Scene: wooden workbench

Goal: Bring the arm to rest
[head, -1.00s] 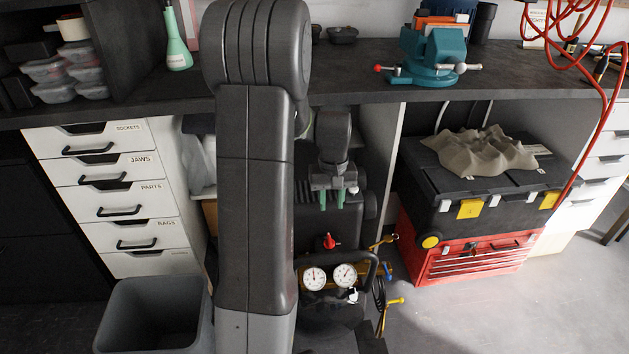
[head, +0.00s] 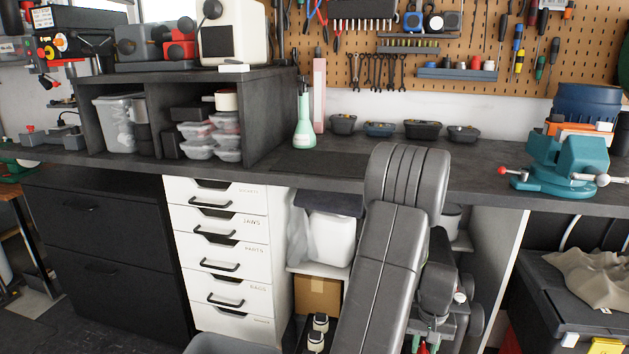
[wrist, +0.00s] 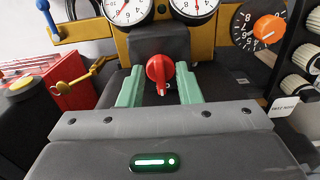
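My arm (head: 385,270) is folded in front of the workbench in the head view, its dark grey link leaning up to the right. My gripper (head: 427,343) hangs low at the bottom edge of that view, partly cut off. In the wrist view my gripper (wrist: 161,90) shows two green fingers held well apart. A red knob (wrist: 159,70) shows between and beyond the fingers; I see nothing gripped. Two white gauges (wrist: 160,8) are beyond it.
The workbench top (head: 475,165) runs across behind my arm. A teal vise (head: 562,165) stands on its right, a green bottle (head: 304,120) near the middle. White drawers (head: 225,250) are left of my arm, a black toolbox (head: 545,290) right. A blue-handled valve (wrist: 45,12) is close by at left.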

